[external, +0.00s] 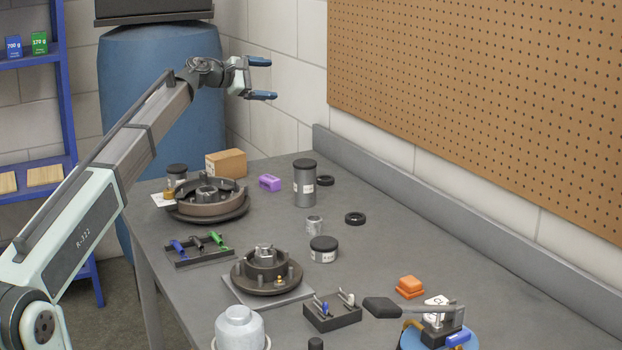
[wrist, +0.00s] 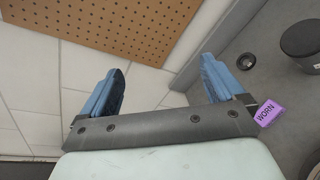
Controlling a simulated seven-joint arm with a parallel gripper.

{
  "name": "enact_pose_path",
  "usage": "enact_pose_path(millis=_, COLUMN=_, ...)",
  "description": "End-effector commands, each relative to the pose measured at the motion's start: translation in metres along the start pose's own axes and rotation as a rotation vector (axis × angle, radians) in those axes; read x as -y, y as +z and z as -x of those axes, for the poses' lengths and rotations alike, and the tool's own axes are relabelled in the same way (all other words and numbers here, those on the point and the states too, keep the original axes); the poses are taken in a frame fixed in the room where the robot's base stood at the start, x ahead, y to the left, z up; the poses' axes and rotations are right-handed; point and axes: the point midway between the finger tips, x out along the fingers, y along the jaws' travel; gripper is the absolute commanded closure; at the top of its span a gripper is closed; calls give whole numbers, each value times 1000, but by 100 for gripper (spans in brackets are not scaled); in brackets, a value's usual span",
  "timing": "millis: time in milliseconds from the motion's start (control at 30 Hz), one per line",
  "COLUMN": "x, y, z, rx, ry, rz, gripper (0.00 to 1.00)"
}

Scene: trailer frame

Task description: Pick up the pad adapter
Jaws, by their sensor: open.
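My gripper (external: 272,78) is open and empty, high above the far end of the bench, in front of the blue barrel. Its two blue fingers also show in the wrist view (wrist: 161,65), spread apart with nothing between them. I cannot tell for certain which object is the pad adapter. A small purple block (external: 270,183) lies on the bench below my gripper; the wrist view shows it marked "WORN" (wrist: 267,112), partly hidden by the gripper body. A small orange stepped block (external: 410,287) sits near the front right. Two black rings (external: 355,218) lie flat on the bench.
A dark canister (external: 305,183) and a cardboard box (external: 226,163) stand near the purple block. Round hub assemblies (external: 208,200) (external: 265,270), tool racks (external: 198,249) and a white dome (external: 240,328) occupy the left and front. The bench's right side is mostly clear, beside the pegboard wall (external: 480,90).

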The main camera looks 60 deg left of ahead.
Motion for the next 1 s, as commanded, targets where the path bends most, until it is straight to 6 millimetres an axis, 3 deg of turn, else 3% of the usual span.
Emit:
enact_pose_path(millis=100, x=35, y=34, z=-18, rx=27, ry=-109, rz=-78, gripper=4)
enact_pose_path(millis=267, x=95, y=71, z=-36, rx=34, ry=-293, rz=-238, gripper=4)
enact_pose_path(millis=467, x=192, y=119, z=-45, rx=40, ry=-598, rz=-507, gripper=4)
enact_pose_path(millis=700, x=295, y=166, z=-24, rx=45, ry=-989, rz=-824, gripper=4)
enact_pose_path(millis=800, x=326, y=181, z=-8, rx=42, ry=-1140, rz=-933, gripper=4)
enact_pose_path(millis=1000, x=362, y=201, z=20, rx=27, ry=-1360, rz=-1075, gripper=4)
